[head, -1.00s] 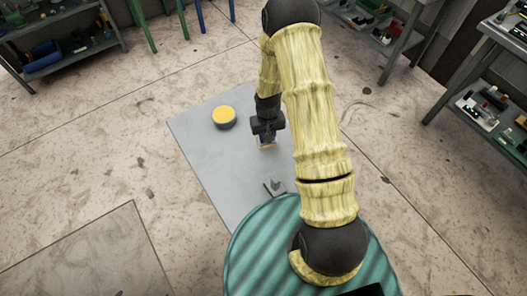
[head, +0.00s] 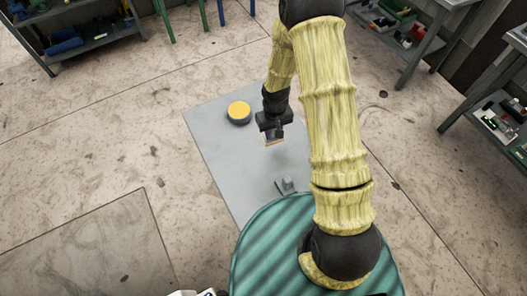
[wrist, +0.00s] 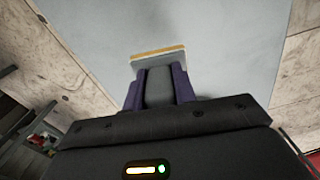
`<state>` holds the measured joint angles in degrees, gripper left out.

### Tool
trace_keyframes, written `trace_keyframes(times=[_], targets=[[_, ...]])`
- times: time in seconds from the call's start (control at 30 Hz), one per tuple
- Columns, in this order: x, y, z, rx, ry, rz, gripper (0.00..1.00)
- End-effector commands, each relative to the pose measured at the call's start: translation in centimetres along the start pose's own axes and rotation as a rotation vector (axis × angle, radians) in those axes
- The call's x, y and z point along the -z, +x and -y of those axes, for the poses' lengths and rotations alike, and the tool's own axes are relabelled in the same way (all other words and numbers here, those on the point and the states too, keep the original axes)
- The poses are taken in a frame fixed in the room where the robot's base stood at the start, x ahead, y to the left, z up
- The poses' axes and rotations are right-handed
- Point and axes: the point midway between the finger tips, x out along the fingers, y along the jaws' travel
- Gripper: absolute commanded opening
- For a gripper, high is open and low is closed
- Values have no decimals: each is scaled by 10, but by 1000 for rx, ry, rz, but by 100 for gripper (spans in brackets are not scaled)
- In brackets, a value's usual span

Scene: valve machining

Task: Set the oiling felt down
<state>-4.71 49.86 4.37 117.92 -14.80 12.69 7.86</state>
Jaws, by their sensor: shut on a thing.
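My gripper (head: 273,136) is shut on the oiling felt (head: 275,144), a small block with a grey body and a thin yellow-orange edge. In the wrist view the felt (wrist: 158,53) juts out beyond the two purple-dark fingers (wrist: 158,88), its pale and yellow edge facing away from me. Behind it lies the plain grey work surface (head: 215,150). I cannot tell how large the gap between felt and surface is. A round dark dish with a yellow top (head: 239,111) stands left of my gripper, apart from it.
A small grey fixture (head: 286,185) sits on the grey surface nearer to me, beside the green ribbed round top (head: 262,235). The surface between dish and fixture is bare. Shelves with parts (head: 75,35) stand at the back left, and more benches (head: 490,70) at the right.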

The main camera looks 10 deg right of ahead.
Motion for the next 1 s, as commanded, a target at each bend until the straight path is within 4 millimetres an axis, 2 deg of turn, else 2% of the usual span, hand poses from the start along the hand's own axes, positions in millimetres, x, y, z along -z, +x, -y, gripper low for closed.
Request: trace_keyframes(times=[0.03,0.13,0.47,0.57,0.9,1.0], targets=[[-1,-13,15,-1,-57,-1,2],[-3,-24,33,-2,-133,0,2],[-4,-24,36,-2,-152,2,2],[-4,-19,36,-2,-151,3,2],[-5,29,36,-2,-151,4,2],[-4,34,36,-2,-150,1,2]])
